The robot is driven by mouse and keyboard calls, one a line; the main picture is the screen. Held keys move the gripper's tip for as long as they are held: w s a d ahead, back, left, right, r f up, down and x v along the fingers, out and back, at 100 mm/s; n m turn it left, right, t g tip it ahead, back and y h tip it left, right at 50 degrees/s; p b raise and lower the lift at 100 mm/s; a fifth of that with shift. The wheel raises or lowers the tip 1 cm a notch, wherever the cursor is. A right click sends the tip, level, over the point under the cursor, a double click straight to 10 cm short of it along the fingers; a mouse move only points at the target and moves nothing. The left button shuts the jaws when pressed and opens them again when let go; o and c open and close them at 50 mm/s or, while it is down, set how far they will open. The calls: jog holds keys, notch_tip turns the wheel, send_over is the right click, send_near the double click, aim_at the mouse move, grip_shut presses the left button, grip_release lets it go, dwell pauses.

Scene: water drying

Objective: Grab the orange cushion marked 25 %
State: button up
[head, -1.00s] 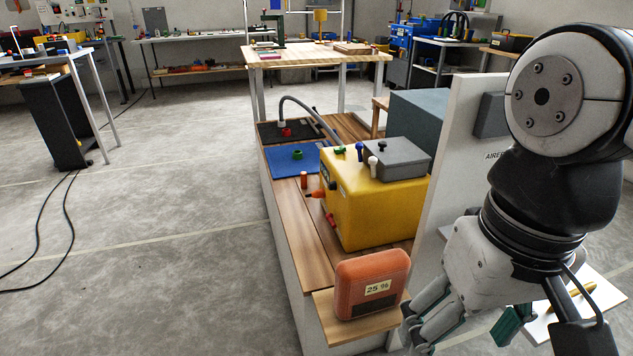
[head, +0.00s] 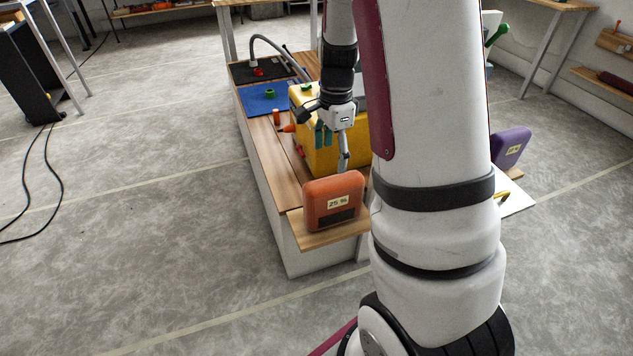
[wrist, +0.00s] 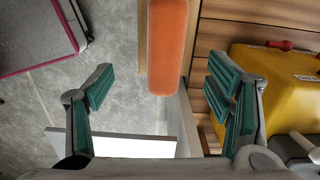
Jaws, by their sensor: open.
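The orange cushion (head: 334,196) with a "25 %" label stands upright on a wooden shelf (head: 313,238) at the near end of the bench. My gripper (head: 333,148) is behind and above it in the head view, with green-padded fingers pointing down. In the wrist view my gripper (wrist: 160,84) is open and empty. The cushion's narrow orange edge (wrist: 168,45) shows at top centre, and its lower end reaches between the two fingertips. Clear gaps show on both sides, wider on the left. My arm covers part of the bench's right side.
A yellow box (head: 318,157) stands on the bench behind the cushion; it also shows close to the right finger in the wrist view (wrist: 262,85). A purple labelled cushion (head: 512,147) stands to the right, past my arm.

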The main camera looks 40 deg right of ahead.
aim_at(334, 181)
jog(key=shift+m, duration=0.3)
jog(key=f+b, duration=0.1)
jog(key=f, duration=0.2)
jog(key=f+b, duration=0.1)
jog(key=f, duration=0.2)
jog(key=d+f+b, duration=0.1)
jog(key=f, duration=0.2)
jog(key=shift+w+d+f, duration=0.1)
jog(key=shift+f, duration=0.15)
jog(key=f+b, duration=0.2)
jog(key=f, duration=0.1)
jog(key=f+b, duration=0.1)
jog(key=f, duration=0.1)
jog(key=shift+w+d, duration=0.2)
jog(key=shift+d, duration=0.05)
jog(key=c, duration=1.4)
